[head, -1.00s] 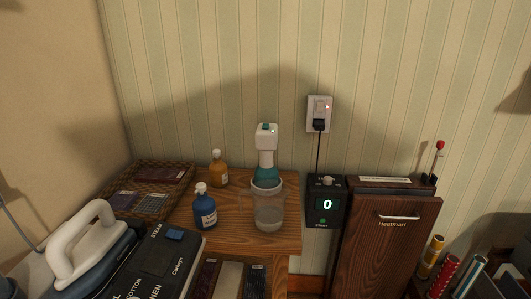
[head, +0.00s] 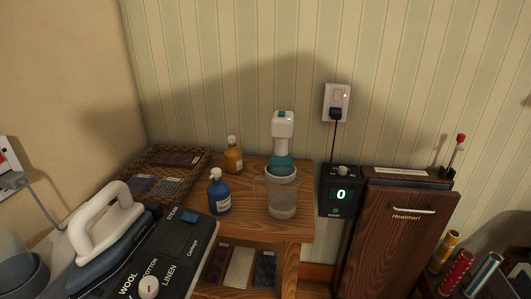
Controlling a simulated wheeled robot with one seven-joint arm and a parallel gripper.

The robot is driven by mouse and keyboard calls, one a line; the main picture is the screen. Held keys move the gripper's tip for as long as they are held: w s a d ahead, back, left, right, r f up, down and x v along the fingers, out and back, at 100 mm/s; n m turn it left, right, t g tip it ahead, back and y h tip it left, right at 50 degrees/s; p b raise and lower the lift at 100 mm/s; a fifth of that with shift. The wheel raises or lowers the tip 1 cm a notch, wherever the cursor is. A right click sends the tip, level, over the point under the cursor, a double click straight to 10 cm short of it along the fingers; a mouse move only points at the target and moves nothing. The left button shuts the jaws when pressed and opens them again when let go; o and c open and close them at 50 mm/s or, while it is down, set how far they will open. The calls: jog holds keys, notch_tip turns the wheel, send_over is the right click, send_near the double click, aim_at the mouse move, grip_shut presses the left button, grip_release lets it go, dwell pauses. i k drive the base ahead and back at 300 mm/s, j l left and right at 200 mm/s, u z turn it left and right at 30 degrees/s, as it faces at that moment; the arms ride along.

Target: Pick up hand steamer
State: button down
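The hand steamer (head: 283,128) has a white head with a small green patch on top, a white neck and a teal lower part. It stands upright with its lower end in or on a clear jug-like container (head: 282,206) on the wooden table, close to the table's right edge. I cannot tell whether the clear container is part of the steamer. My gripper is not in view.
A blue bottle (head: 219,193) and an amber bottle (head: 234,157) stand left of the steamer. A wicker tray (head: 150,175) is at the back left, an iron (head: 100,235) at the front left. A timer box (head: 340,193) and a wooden trouser press (head: 399,230) stand right.

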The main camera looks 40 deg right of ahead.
aim_at(281, 128)
jog(key=u, duration=1.6)
jog(key=z, duration=2.35)
jog(key=i+j+z, duration=0.25)
jog(key=z, duration=0.2)
jog(key=i+j+z, duration=0.15)
jog(key=j+z, duration=0.3)
jog(key=i+j+z, duration=0.1)
jog(key=j+z, duration=0.35)
